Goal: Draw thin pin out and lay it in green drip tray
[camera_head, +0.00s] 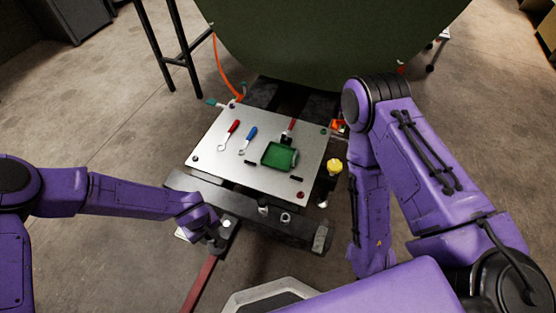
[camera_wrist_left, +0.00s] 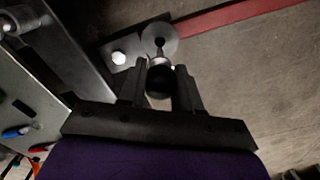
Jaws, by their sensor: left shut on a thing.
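My left gripper (camera_head: 220,243) is low at the front left of the cart, beside the end of a red bar. In the left wrist view its fingers (camera_wrist_left: 161,84) are shut on a round black knob (camera_wrist_left: 160,82), which appears to be the head of the thin pin. A light metal collar and a grey disc (camera_wrist_left: 159,38) show just beyond the knob; the pin's shaft is hidden. The green drip tray (camera_head: 277,156) lies on the silver top plate, right of the middle, away from the gripper. My right gripper is not visible.
The silver plate (camera_head: 215,172) also carries a red-handled wrench (camera_head: 234,127), a blue-handled wrench (camera_head: 251,134) and a red-handled tool (camera_head: 290,126). A yellow knob (camera_head: 334,166) stands off its right edge. A large green body (camera_head: 340,40) hangs behind.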

